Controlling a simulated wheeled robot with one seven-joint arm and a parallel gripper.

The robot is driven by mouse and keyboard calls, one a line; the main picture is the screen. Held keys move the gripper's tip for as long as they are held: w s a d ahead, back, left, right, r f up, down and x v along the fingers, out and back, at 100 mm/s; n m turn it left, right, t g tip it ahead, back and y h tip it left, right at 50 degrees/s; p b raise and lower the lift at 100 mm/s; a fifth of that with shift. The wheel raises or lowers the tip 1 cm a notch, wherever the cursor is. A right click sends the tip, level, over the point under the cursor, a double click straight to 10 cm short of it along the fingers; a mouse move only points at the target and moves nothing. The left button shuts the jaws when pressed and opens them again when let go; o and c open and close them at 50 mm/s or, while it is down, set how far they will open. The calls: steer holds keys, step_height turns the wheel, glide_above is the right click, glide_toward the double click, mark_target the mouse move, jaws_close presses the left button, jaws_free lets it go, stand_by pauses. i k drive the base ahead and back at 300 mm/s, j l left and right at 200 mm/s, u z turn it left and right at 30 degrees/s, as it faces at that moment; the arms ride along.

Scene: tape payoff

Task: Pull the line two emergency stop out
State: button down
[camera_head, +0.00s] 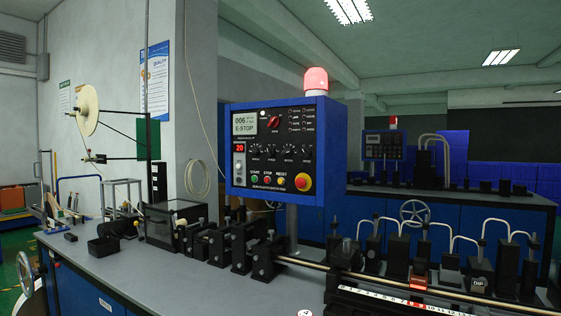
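A blue control box with a black front panel (271,147) stands on a post above the near bench. A red mushroom emergency stop button (303,182) on a yellow base sits at its lower right corner. The panel's screen (243,125) reads E-STOP, and the red beacon (316,81) on top glows. A second, similar control box (384,145) stands on the far bench behind; its buttons are too small to make out. I cannot read which box belongs to line two. My gripper is not in view.
The near grey bench (160,268) carries black roller blocks (240,250), a long metal rod (320,267) and several black stations with bent tubes at the right. A tape reel (86,110) hangs on a stand at the left. The air before the panel is clear.

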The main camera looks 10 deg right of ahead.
mark_target(300, 182)
steer(key=z, duration=0.3)
steer(key=i+j+z, duration=0.25)
steer(key=j+z, duration=0.2)
steer(key=i+j+z, duration=0.25)
steer(key=j, duration=0.15)
steer(key=k, duration=0.1)
